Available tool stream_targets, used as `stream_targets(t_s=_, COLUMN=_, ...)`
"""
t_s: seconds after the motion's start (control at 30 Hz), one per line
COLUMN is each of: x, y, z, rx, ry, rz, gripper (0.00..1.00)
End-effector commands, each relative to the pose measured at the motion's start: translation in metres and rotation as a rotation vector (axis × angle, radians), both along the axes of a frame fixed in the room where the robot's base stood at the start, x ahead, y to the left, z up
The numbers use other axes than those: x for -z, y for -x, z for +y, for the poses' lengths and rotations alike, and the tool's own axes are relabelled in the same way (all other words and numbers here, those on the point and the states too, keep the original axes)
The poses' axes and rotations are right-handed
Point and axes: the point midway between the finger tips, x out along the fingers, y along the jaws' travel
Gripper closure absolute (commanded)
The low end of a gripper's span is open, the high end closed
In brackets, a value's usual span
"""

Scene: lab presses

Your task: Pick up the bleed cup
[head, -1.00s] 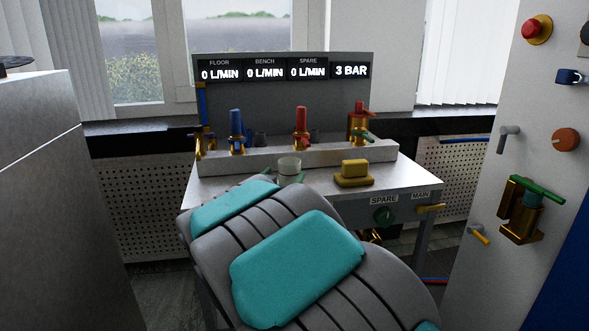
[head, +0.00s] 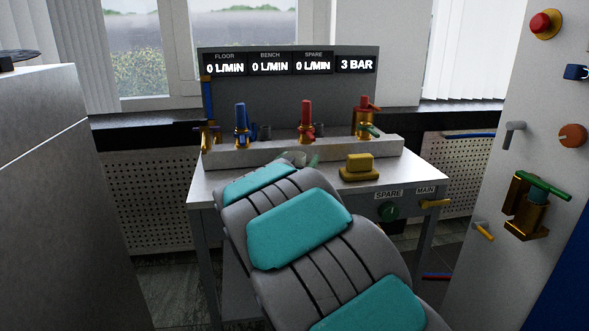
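The bleed cup (head: 294,158), a small pale cup, shows only in part at the middle of the bench top, just in front of the raised metal ledge. My arm, grey with teal pads, reaches over the bench from the front and covers most of the cup. My gripper (head: 302,161) is at the arm's far end, right by the cup. Only small greenish bits show there, so its fingers are mostly hidden. I cannot tell whether they are open, touching the cup or shut on it.
A yellow block (head: 359,168) sits on the bench (head: 420,180) right of the cup. Blue (head: 241,122) and red (head: 306,120) valve fittings stand along the ledge (head: 390,147) behind. A cabinet with knobs (head: 485,190) stands at the right. The bench's right front is clear.

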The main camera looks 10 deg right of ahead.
Motion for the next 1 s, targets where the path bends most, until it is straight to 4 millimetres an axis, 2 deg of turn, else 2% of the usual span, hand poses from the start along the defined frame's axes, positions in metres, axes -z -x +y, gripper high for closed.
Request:
stream_targets(t_s=0.07, x=0.0000, y=0.0000, z=0.0001, rx=0.000, ry=0.000, rz=0.000, gripper=0.11)
stream_targets(t_s=0.7, x=-0.0001, y=0.0002, z=0.0002, rx=0.000, ry=0.000, rz=0.000, gripper=0.82)
stream_targets(t_s=1.0, x=-0.0024, y=0.0002, z=0.0002, rx=0.000, ry=-0.001, rz=0.000, gripper=0.82)
